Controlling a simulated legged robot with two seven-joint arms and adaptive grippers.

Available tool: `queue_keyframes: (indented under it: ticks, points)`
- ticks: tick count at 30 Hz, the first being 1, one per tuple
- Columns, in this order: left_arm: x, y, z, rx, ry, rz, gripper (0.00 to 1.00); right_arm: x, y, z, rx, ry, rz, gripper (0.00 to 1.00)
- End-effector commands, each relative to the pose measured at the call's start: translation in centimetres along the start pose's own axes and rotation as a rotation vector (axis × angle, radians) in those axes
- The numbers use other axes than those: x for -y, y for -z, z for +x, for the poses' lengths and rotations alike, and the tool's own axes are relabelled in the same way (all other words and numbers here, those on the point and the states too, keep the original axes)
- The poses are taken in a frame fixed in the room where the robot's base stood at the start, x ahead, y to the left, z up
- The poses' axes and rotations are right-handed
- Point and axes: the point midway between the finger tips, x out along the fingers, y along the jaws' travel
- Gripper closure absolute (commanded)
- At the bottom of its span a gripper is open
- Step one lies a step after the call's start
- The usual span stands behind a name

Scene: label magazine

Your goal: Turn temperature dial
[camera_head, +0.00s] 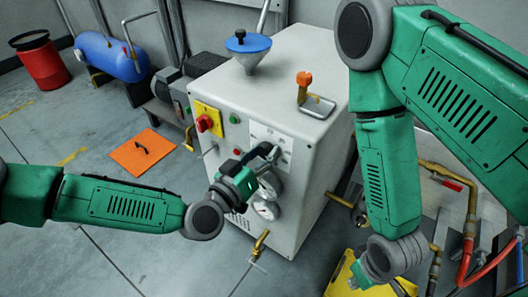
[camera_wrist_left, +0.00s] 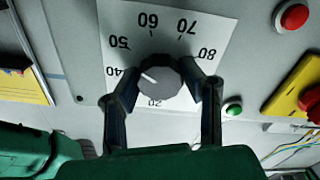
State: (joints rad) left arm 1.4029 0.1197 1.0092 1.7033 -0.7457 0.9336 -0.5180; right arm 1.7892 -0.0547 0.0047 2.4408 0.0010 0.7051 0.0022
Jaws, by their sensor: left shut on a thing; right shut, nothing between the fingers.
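The temperature dial (camera_wrist_left: 157,84) is a round dark grey knob with a white pointer mark, on a white scale plate (camera_wrist_left: 205,22). The numbers appear inverted in the left wrist view; the pointer lies roughly between 40 and 50. My left gripper (camera_wrist_left: 163,85) is shut on the dial, one finger on each side. In the head view my left gripper (camera_head: 268,153) reaches the front of the white cabinet (camera_head: 300,70) and hides most of the dial. My right gripper (camera_head: 362,272) hangs low at the bottom right, shut and empty, away from the dial.
Gauges (camera_head: 266,210) sit below the dial. A red knob on a yellow plate (camera_head: 208,118) and buttons are to its left. A blue funnel (camera_head: 248,43) and an orange-topped lever (camera_head: 304,78) stand on the cabinet. Pipes (camera_head: 470,200) and a yellow object (camera_head: 340,283) are near my right arm.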

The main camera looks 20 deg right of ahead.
Motion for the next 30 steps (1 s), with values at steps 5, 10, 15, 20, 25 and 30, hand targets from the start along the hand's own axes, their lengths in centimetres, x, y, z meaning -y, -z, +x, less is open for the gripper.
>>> queue_keyframes:
  ticks: [5,10,15,20,25,30]
  points:
    - [0.2,-0.1,-0.1,0.001,0.003,-0.019,0.93,0.0,0.0,0.0,0.000,0.000,0.000,1.00]
    - [0.2,-0.1,-0.1,0.001,0.004,-0.019,0.50,0.0,0.0,0.0,0.000,0.000,0.000,1.00]
    - [0.1,-0.1,0.0,0.001,0.003,-0.018,0.44,0.0,0.0,0.0,0.000,0.000,0.000,1.00]
    - [0.1,-0.1,-0.1,0.001,0.002,-0.018,0.44,0.0,0.0,0.0,-0.001,0.000,0.000,1.00]
    - [0.2,0.0,-1.5,0.002,0.002,-0.017,0.44,0.0,-0.1,-0.1,-0.003,0.000,0.000,1.00]
    - [0.2,-0.1,-4.9,0.004,0.002,-0.019,0.44,0.0,-0.1,-0.1,-0.003,0.000,0.000,1.00]
